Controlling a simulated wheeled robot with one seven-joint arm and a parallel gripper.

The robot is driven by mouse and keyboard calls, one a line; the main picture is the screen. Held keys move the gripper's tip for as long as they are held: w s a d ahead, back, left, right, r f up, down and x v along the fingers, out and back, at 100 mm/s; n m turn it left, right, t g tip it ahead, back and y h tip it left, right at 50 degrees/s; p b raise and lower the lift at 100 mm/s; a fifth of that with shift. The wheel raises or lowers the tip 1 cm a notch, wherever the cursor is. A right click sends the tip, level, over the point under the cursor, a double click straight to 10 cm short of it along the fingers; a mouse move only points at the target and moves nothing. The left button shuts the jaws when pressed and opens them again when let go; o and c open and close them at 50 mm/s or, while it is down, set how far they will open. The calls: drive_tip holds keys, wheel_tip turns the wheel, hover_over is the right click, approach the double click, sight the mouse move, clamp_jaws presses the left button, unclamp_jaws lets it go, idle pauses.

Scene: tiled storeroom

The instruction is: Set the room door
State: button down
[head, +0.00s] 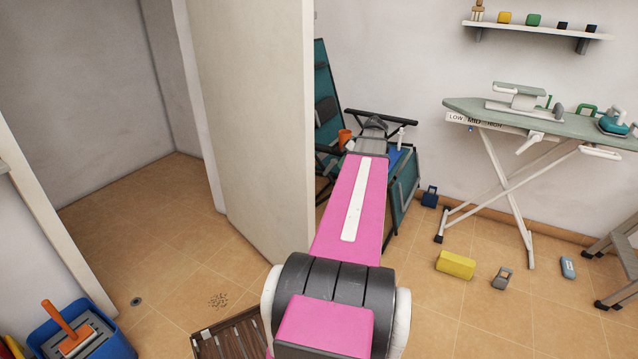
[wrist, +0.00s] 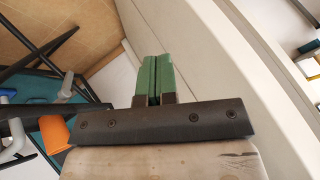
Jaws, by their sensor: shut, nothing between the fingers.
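The room door (head: 255,120) is a plain cream panel. It stands open, swung out from the right side of the doorway, and the opening to its left is clear. No handle shows on the face I see. My gripper (head: 374,122) is at the end of my outstretched pink arm, to the right of the door in the head view and apart from its visible face. In the wrist view its green fingers (wrist: 156,74) are pressed together and empty. A pale flat surface lies behind them; I cannot tell if it is door or wall.
Folding chairs (head: 402,190) and an orange cup (head: 344,138) crowd my gripper. An ironing board (head: 560,128) stands at right. A yellow block (head: 455,264) and small items lie on the floor. A slatted wooden crate (head: 232,338) and blue bucket (head: 110,345) are near the doorway.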

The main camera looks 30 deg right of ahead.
drive_tip(key=w+a+f, duration=0.2)
drive_tip(key=a+f, duration=0.5)
drive_tip(key=a, duration=0.2)
drive_tip(key=shift+f, duration=0.4)
